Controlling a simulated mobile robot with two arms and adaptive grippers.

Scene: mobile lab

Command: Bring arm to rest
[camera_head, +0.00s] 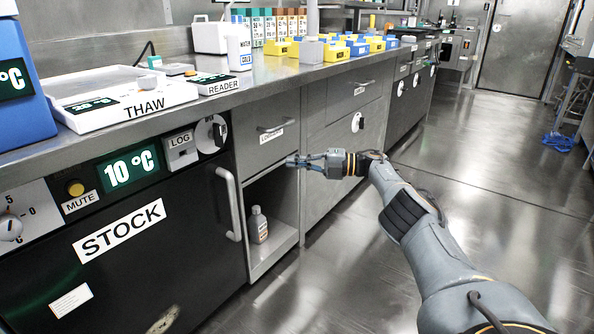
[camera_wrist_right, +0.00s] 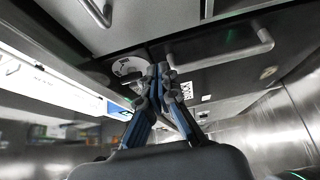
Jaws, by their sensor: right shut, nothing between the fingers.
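My right arm reaches in from the lower right of the head view, stretched out over the floor toward the cabinets. My right gripper (camera_head: 296,161) is shut and empty. It points left, near the open cubby below the drawer. In the right wrist view the fingertips of this gripper (camera_wrist_right: 160,70) are together with nothing between them. Cabinet fronts and handles show beyond them. My left gripper is not in view.
A bottle (camera_head: 258,225) stands in the open cubby (camera_head: 276,240). The black STOCK unit (camera_head: 150,250) is left of it. The counter holds the THAW tray (camera_head: 140,108), a READER (camera_head: 213,84) and several coloured boxes. The floor right of the cabinets is open; a blue cable (camera_head: 558,142) lies farther back.

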